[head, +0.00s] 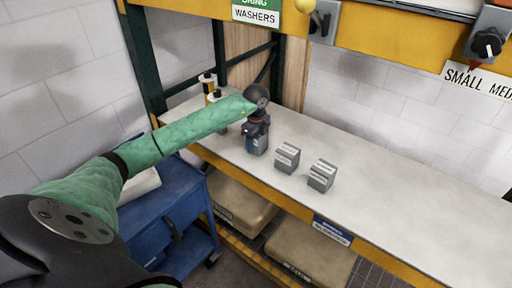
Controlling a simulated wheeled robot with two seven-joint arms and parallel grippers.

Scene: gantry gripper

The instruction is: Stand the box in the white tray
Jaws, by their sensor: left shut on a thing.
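My left gripper (257,134) reaches down over the bench and is shut on a small grey box (256,149). The box is upright, at or just above the bench top; I cannot tell whether it touches. The gripper hides its upper part. Two similar grey boxes with white labels, a nearer one (287,158) and one further right (321,176), stand on the bench to its right. A white thing, perhaps the white tray (141,185), lies on the blue cart at the left, partly hidden by my left arm. My right gripper is out of view.
The pale bench top (400,200) is clear to the right. Bottles (208,82) stand at its far left end. The blue cart (175,205) stands below the bench's left end. Beige bins (310,255) sit under the bench. A yellow overhead beam (380,45) spans above.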

